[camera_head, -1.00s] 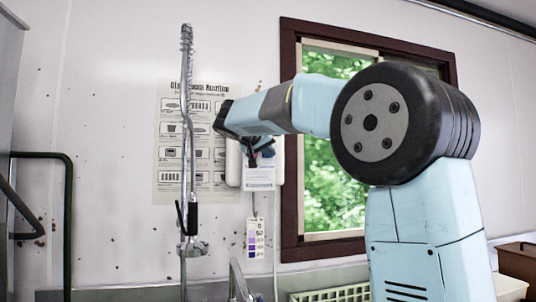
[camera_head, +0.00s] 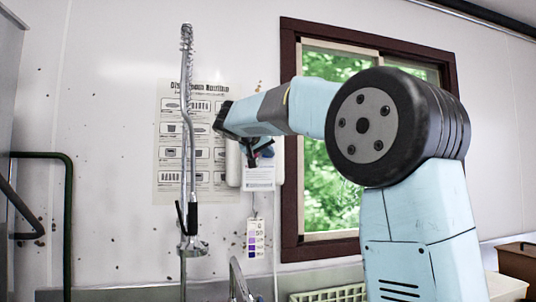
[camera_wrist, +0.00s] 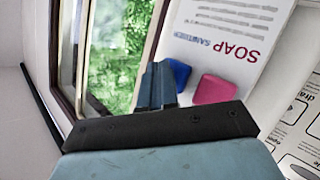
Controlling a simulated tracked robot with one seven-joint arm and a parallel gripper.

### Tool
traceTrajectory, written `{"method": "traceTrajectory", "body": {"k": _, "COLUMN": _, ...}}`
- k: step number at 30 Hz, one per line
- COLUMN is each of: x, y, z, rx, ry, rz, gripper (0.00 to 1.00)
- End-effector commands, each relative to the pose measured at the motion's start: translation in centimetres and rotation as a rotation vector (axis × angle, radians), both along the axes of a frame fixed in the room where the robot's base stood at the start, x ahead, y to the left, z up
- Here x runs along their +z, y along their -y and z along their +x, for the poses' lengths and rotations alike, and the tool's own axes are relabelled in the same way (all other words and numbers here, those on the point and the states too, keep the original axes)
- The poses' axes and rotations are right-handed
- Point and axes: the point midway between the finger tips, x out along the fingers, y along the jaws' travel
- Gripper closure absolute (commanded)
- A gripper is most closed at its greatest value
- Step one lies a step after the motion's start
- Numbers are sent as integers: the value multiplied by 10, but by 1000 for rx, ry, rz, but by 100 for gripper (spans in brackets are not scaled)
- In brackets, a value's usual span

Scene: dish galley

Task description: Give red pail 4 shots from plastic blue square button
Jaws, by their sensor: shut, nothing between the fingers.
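The blue square button (camera_wrist: 178,73) shows in the wrist view, next to a pink-red button (camera_wrist: 214,89), on a white dispenser with a label reading SOAP and SANITIZER. My gripper (camera_wrist: 158,84) is shut and empty, its fingers right beside the blue button and overlapping its left edge in the picture. I cannot tell whether they touch it. In the head view my gripper (camera_head: 256,145) is in front of the white dispenser (camera_head: 233,165) on the wall, and the buttons are mostly hidden there. No red pail is visible in either view.
A window (camera_head: 335,190) with a dark red frame is right of the dispenser. A poster (camera_head: 170,185) and a tall metal spray tap (camera_head: 188,120) are to its left. A colour card (camera_head: 255,240) hangs below. A pale rack (camera_head: 330,294) shows at the bottom.

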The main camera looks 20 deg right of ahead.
Motion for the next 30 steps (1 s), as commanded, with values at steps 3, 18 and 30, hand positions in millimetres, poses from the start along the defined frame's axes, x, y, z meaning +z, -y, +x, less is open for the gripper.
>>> {"method": "traceTrajectory", "body": {"k": 3, "x": 0, "y": 0, "z": 1, "rx": 0, "ry": 0, "rz": 0, "gripper": 100}}
{"method": "traceTrajectory", "body": {"k": 18, "x": 1, "y": 0, "z": 6, "rx": 0, "ry": 1, "rz": 0, "gripper": 100}}
{"method": "traceTrajectory", "body": {"k": 30, "x": 0, "y": 0, "z": 10, "rx": 0, "ry": 1, "rz": 0, "gripper": 100}}
